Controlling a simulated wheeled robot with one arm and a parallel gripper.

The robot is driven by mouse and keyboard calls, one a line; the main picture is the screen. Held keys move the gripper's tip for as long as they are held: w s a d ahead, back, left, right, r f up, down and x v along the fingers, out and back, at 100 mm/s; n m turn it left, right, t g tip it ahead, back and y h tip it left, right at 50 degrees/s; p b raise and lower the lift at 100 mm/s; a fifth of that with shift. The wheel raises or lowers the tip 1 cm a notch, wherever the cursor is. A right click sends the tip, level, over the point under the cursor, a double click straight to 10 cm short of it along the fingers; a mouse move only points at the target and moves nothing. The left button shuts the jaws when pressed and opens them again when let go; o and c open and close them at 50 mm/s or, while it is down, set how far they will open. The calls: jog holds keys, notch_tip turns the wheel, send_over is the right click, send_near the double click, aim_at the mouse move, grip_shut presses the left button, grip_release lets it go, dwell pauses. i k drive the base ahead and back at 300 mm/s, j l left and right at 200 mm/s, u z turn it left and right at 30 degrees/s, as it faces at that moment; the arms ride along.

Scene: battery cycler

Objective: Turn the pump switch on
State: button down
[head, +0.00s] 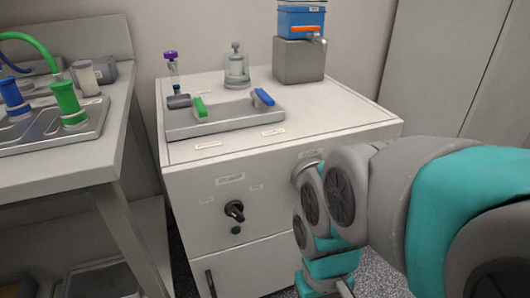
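The pump switch (234,210) is a black rotary knob on the front face of the white cabinet (190,235). A label (230,179) sits above it, with smaller labels to its upper left and upper right, too small to read surely. The knob's grip looks slanted, but I cannot tell which label it points at. A small dark green round light or button (236,230) is just below it and does not look lit. My arm comes in from the right and bends down to the right of the switch, apart from it. My gripper's fingers are below the picture's bottom edge.
On the cabinet top are a grey tray with a green handle (199,107) and a blue handle (263,97), a clear vessel (236,68), and a grey block (299,60) under a blue unit. A bench (60,175) stands left. A dark handle (210,283) is below the switch.

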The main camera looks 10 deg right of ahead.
aim_at(234, 209)
jog(key=k+l+u, duration=0.35)
jog(key=k+l, duration=0.5)
jog(key=l, duration=0.1)
